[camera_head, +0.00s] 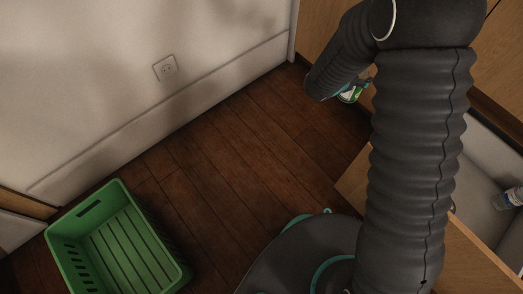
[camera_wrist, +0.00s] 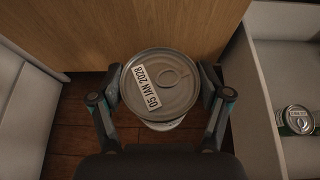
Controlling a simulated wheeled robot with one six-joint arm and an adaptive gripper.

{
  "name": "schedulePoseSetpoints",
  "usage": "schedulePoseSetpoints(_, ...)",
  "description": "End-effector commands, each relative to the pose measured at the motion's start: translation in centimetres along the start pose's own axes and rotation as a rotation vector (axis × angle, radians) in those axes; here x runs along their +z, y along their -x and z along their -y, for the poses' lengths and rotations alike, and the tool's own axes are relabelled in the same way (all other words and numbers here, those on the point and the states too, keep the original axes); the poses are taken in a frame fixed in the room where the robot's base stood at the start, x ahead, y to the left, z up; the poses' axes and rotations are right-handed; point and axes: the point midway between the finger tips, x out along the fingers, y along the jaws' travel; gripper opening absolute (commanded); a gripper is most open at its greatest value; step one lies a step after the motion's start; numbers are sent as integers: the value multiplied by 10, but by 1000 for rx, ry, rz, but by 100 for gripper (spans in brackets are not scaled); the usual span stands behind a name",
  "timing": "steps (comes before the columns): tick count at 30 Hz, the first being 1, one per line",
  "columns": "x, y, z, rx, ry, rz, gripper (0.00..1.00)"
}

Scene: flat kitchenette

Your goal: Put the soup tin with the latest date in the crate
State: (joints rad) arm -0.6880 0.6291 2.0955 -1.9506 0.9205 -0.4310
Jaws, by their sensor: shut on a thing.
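My gripper (camera_wrist: 161,100) is shut on a soup tin (camera_wrist: 178,92). In the wrist view the tin's metal lid faces the camera, with a ring pull and a white label reading "05 JAN 2028". The held tin (camera_head: 350,95) shows in the head view as a small green and white patch, mostly hidden by my arm. A second tin (camera_wrist: 299,119) stands in the open drawer at the right of the wrist view; its date label is too small to read surely. The green crate (camera_head: 170,238) stands on the floor at the lower left of the head view and looks empty.
The open drawer (camera_head: 458,243) is at the right of the head view, with a tin (camera_head: 509,197) in it partly cut off by the frame edge. A wall with a socket (camera_head: 165,68) runs behind. Wooden floor (camera_head: 225,150) between arm and crate is clear.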

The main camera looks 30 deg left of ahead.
Motion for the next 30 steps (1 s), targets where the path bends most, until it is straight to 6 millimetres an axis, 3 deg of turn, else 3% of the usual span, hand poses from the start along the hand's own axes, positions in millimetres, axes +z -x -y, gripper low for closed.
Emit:
schedulePoseSetpoints(1, -6, 15, -20, 51, 23, 1, 7)
schedulePoseSetpoints(6, -29, 61, -77, 195, 93, 2, 7)
schedulePoseSetpoints(15, -87, 150, -162, 389, 185, 2, 7)
schedulePoseSetpoints(24, -152, 252, -221, 574, 275, 1, 7)
schedulePoseSetpoints(30, -199, 326, -245, 697, 334, 1, 7)
